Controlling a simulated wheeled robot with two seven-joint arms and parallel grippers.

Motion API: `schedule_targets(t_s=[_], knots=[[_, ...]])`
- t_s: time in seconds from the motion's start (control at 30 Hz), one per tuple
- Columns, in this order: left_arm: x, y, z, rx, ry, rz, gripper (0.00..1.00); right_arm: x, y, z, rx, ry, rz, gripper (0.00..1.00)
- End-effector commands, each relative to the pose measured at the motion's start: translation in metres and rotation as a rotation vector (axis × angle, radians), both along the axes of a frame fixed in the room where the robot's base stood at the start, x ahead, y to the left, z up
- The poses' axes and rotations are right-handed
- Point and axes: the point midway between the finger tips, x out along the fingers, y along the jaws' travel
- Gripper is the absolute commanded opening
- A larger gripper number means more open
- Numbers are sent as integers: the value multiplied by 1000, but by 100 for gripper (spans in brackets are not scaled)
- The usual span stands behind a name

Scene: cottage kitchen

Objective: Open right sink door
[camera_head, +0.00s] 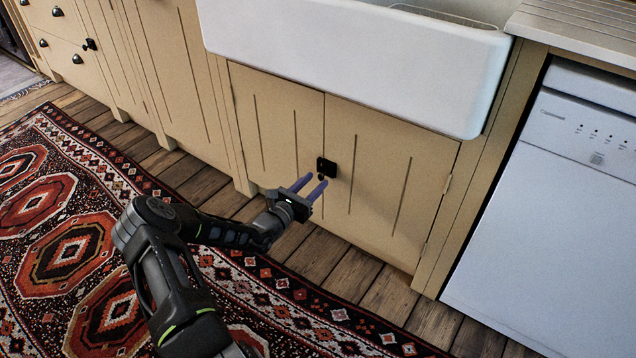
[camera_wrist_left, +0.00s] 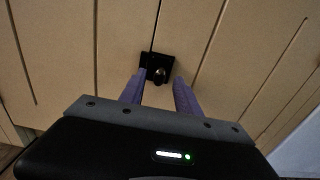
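The right sink door (camera_head: 385,180) is a cream wooden panel under the white sink, and it looks closed, flush with the left sink door (camera_head: 275,130). A black latch with a round knob (camera_head: 326,168) sits at the seam between the doors. My left gripper (camera_head: 313,185) is open just in front of the latch, with its two purple fingers apart. In the left wrist view the knob (camera_wrist_left: 158,74) lies just beyond and between the fingertips; I cannot tell whether they touch it. My right gripper is in neither view.
The white sink (camera_head: 360,55) overhangs the doors. A white dishwasher (camera_head: 550,215) stands to the right. Drawers with black pulls (camera_head: 60,50) are at the far left. A patterned red rug (camera_head: 70,245) covers the wooden floor, which is clear before the right door.

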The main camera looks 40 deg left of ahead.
Motion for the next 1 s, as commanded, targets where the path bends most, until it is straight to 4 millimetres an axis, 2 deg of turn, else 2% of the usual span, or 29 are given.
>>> schedule_targets(t_s=[0.03, 0.2, 0.5, 0.9, 1.0], knots=[[8, 0, -3, 1, -2, -1, 39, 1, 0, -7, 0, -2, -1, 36], [22, 0, -1, 1, 0, 0, 39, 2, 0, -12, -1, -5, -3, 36], [24, 0, 0, 0, 1, 0, 38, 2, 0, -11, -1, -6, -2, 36], [24, 0, 0, 0, 1, 0, 6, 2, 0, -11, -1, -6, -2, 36], [24, 0, 0, 0, 1, 0, 0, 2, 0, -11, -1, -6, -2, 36]])
